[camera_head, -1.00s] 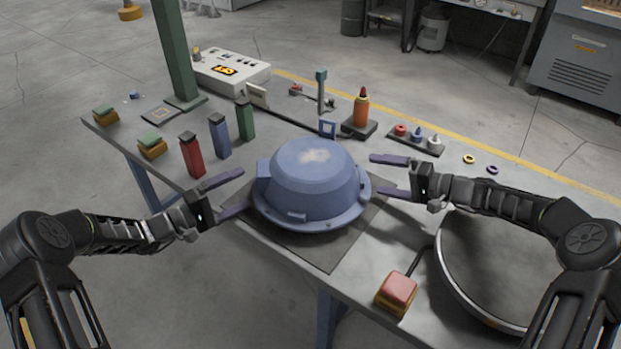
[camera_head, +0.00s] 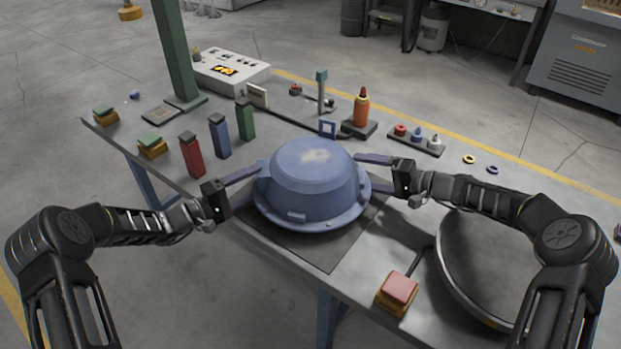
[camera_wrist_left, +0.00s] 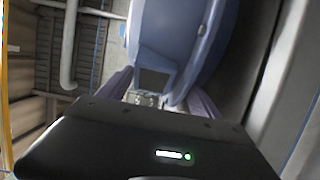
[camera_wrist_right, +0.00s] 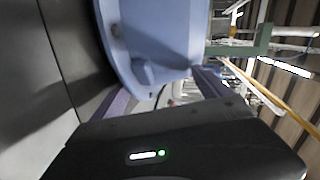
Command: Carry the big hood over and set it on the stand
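The big hood (camera_head: 313,178), a blue dome with a wide rim, sits upright on a dark square mat (camera_head: 330,255) on the workbench. My left gripper (camera_head: 250,188) is at its left side, fingers apart on either side of a blue side lug; the lug also shows in the left wrist view (camera_wrist_left: 153,72). My right gripper (camera_head: 372,172) is at its right side, fingers apart; the hood's wall fills the right wrist view (camera_wrist_right: 155,40) between them. Contact is unclear. I cannot tell which item is the stand; a large dark round plate (camera_head: 485,260) lies at the right.
A green column (camera_head: 175,50) rises at the back left. Red (camera_head: 192,155), blue and green blocks stand left of the hood. An orange bottle (camera_head: 361,108), a small post (camera_head: 321,92) and a control box (camera_head: 232,72) are behind it. A red button (camera_head: 398,288) sits in front right.

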